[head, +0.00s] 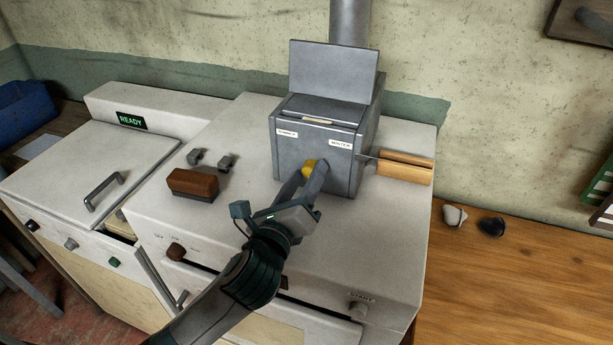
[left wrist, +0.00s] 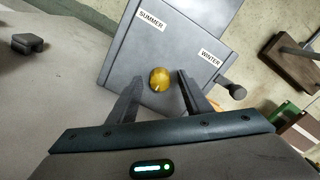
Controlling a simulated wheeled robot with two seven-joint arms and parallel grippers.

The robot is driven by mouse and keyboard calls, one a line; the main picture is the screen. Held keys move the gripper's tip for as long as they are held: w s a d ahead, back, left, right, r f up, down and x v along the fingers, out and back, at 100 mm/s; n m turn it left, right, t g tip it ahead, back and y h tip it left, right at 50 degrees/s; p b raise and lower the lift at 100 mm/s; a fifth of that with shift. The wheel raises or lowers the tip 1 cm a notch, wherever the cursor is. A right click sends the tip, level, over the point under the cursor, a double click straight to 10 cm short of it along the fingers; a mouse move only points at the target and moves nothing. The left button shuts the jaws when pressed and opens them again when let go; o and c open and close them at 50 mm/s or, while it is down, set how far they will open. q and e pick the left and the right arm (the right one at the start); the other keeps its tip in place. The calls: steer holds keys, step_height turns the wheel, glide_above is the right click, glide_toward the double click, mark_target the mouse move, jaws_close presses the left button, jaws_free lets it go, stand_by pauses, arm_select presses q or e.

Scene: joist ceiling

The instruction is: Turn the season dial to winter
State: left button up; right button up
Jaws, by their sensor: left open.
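The season dial is a round yellow knob (head: 308,166) on the front of a grey metal box (head: 285,165). In the left wrist view, the knob (left wrist: 159,79) sits low between a SUMMER label (left wrist: 151,21) on the left and a WINTER label (left wrist: 210,58) on the right. A small mark shows near its lower edge; I cannot tell which season it points to. My left gripper (head: 312,172) is open at the box front. Its fingers (left wrist: 160,84) lie on either side of the knob, with gaps visible in the wrist view. My right gripper is out of view.
The box stands on a pale machine top (head: 235,235). A wooden-backed brush (head: 193,183) and small grey fittings (head: 226,162) lie to its left. A machine with a READY display (head: 131,120) stands further left.

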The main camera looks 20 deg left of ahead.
arm_select(q)
steer(key=shift+w, duration=0.35)
steer(key=c, duration=1.1)
steer(key=shift+o, duration=0.2)
